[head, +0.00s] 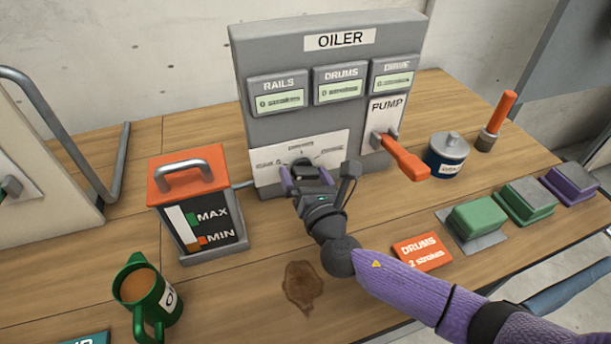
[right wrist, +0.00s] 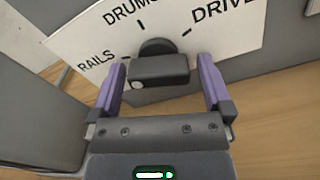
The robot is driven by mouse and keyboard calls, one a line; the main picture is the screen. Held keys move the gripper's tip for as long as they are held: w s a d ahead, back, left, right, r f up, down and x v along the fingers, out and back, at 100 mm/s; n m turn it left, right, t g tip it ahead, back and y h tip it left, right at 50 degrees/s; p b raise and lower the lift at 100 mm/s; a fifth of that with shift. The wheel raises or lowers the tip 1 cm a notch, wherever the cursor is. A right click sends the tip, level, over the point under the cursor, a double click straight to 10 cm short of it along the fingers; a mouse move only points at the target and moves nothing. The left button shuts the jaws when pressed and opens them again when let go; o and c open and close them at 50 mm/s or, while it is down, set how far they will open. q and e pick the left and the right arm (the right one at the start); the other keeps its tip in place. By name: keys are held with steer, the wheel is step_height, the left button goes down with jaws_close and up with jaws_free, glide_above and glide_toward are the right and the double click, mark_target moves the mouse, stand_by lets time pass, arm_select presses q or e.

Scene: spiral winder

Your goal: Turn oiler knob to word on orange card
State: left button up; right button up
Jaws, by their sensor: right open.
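The grey oiler (head: 335,115) stands at the back, with a white dial plate (head: 334,142) low on its front. Its dark knob (right wrist: 160,70) is a bar with a white dot at its left end, on the RAILS side. The plate (right wrist: 72,45) reads RAILS, DRUMS and DRIVE in the right wrist view. My right gripper (right wrist: 162,64) is open, its purple fingers on either side of the knob with gaps showing. In the head view the gripper (head: 305,180) partly hides the knob. The orange card (head: 421,251) reads DRUMS, 2 strokes. My left gripper is out of view.
An orange pump lever (head: 403,157) sticks out right of the dial. An orange-topped oil level box (head: 196,205) stands to the left. A green mug (head: 148,298) is front left, a blue tin (head: 447,158) right. Green blocks (head: 477,219) lie at the right.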

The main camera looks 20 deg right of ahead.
steer(key=c, duration=1)
steer(key=shift+c, duration=0.8)
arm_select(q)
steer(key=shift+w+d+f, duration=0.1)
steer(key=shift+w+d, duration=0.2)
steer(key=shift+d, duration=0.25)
